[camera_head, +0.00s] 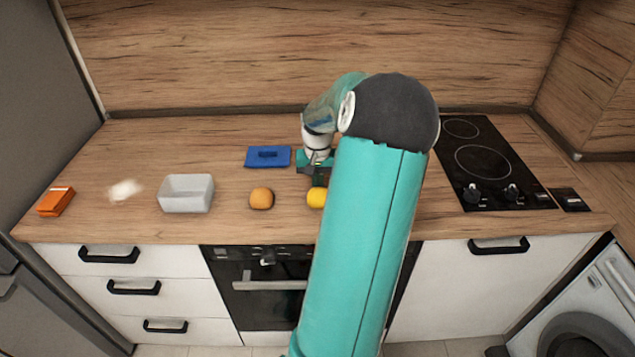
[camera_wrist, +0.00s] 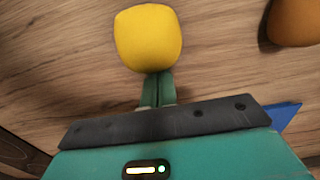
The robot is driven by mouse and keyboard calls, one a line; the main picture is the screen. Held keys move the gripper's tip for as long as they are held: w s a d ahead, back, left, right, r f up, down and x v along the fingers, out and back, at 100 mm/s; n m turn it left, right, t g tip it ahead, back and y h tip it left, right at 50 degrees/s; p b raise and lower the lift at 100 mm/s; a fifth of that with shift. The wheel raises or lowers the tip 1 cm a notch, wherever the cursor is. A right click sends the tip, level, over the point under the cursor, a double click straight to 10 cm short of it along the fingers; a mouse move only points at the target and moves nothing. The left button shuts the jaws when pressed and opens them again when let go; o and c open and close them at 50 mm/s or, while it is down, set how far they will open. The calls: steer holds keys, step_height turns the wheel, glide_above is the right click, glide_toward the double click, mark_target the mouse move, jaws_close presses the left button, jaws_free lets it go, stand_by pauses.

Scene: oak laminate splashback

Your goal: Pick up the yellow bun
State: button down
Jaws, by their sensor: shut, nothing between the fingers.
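The yellow bun (camera_head: 316,197) sits on the wooden counter near its front edge, partly hidden by my arm in the head view. In the wrist view the yellow bun (camera_wrist: 148,38) is just beyond the tips of my gripper (camera_wrist: 158,88). My gripper's two green fingers are together with nothing between them. Whether the fingertips touch the bun cannot be told. In the head view my gripper (camera_head: 316,172) is just behind the bun.
An orange-brown bun (camera_head: 261,198) lies left of the yellow one. A blue lidded item (camera_head: 268,156) is behind it. A grey bin (camera_head: 186,193), a white blurred item (camera_head: 125,190) and an orange box (camera_head: 56,201) stand further left. A black hob (camera_head: 490,165) is at right.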

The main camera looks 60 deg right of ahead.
mark_target(319, 215)
steer(key=s+a, duration=0.1)
steer(key=a, duration=0.1)
steer(key=s+a, duration=0.1)
steer(key=a, duration=0.2)
steer(key=s+a, duration=0.2)
steer(key=shift+a, duration=0.35)
